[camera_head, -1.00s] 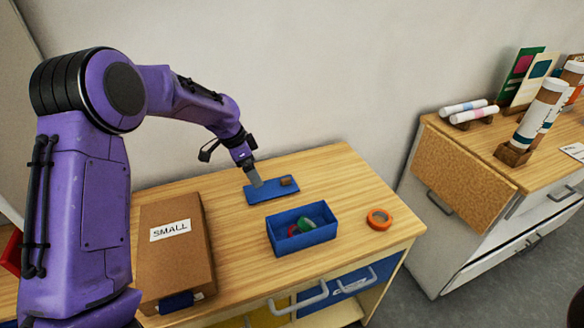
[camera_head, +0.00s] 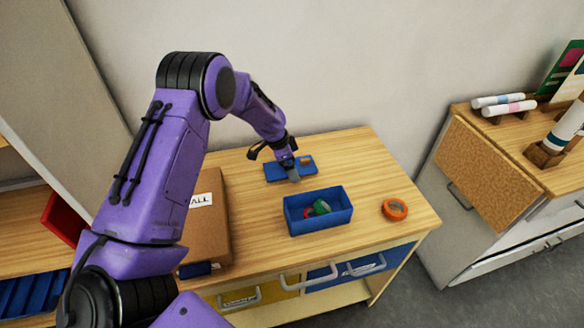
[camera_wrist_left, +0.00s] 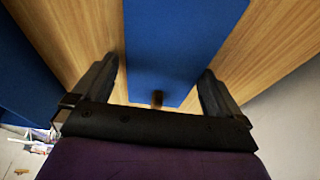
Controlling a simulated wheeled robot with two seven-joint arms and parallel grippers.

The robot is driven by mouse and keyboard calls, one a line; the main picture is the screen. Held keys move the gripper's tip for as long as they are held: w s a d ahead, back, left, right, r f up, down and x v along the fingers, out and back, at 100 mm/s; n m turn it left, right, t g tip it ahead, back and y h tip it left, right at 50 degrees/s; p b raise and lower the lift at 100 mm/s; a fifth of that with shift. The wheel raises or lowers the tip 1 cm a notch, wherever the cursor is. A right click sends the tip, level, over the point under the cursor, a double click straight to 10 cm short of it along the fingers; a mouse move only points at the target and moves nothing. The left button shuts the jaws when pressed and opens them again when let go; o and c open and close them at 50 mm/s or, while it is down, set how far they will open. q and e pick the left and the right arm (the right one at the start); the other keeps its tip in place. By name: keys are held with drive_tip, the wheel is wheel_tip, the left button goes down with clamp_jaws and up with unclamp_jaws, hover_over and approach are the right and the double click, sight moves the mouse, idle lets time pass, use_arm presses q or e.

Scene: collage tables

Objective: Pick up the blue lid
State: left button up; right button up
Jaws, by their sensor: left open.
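The blue lid (camera_head: 275,173) lies flat on the wooden table top behind the open blue box (camera_head: 318,225). It has a small brown handle (camera_head: 305,161). My left gripper (camera_head: 294,175) is at the lid's front side and hides part of it. In the left wrist view the lid (camera_wrist_left: 180,40) fills the space between the two spread fingers (camera_wrist_left: 158,88), with wood showing on both sides. The brown handle (camera_wrist_left: 157,98) is between the fingers, near the gripper's base. The left gripper is open; I cannot tell whether it touches the lid. My right gripper is not in view.
The blue box holds green and red things. An orange tape roll (camera_head: 394,209) lies to its right. A brown carton (camera_head: 210,230) stands left, partly behind my arm. A cabinet with a cork-like panel (camera_head: 488,160) stands right, across a gap. A wall is behind.

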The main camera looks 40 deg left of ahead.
use_arm(q)
drive_tip(key=shift+s+r, duration=0.1)
drive_tip(key=shift+s, duration=0.15)
drive_tip(key=shift+c, duration=0.7)
drive_tip(key=c, duration=0.5)
drive_tip(key=shift+c, duration=0.7)
